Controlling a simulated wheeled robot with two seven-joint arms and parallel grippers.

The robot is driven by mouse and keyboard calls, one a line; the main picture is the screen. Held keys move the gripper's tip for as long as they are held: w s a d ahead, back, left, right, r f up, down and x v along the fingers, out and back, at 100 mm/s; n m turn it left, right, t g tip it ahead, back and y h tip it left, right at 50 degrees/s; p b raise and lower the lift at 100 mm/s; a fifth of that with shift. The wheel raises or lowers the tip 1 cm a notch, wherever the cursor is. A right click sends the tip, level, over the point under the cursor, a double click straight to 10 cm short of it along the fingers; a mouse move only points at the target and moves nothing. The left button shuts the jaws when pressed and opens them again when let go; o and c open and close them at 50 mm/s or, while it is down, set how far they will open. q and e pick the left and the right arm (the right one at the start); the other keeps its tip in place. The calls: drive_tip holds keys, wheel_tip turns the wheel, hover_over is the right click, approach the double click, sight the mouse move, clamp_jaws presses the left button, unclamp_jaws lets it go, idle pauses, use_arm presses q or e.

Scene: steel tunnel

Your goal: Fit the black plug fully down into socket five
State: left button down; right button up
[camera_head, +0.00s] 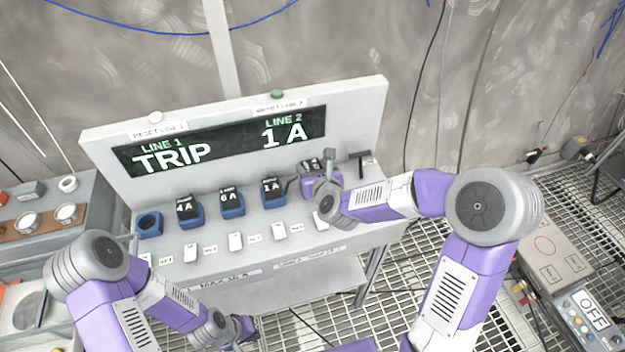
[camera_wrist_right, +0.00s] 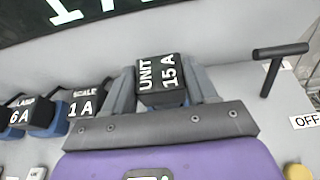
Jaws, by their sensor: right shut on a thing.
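The black plug, marked UNIT 15 A, shows in the right wrist view (camera_wrist_right: 161,80) and small at the right end of the socket row in the head view (camera_head: 311,164). My right gripper (camera_head: 308,178) is shut on it, one finger on each side. It is at the fifth socket position; the fingers largely hide that socket. Some blue shows beside the plug in the wrist view, but I cannot tell how deep the plug sits. My left gripper (camera_head: 240,330) is low in front of the console, away from the sockets; its jaw opening is unclear.
Left of the plug stand black plugs marked 1 A (camera_head: 271,186), 6 A (camera_head: 230,195) and 4 A (camera_head: 187,206) in blue sockets. The leftmost blue socket (camera_head: 149,225) is empty. A T-shaped lever (camera_head: 361,160) stands close right. The display (camera_head: 220,142) reads LINE 1 TRIP, LINE 2 1 A.

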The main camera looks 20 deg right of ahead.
drive_tip(key=shift+f+b, duration=0.4)
drive_tip(key=shift+f, duration=1.25)
drive_tip(key=shift+f, duration=0.15)
drive_tip(key=o, duration=1.1)
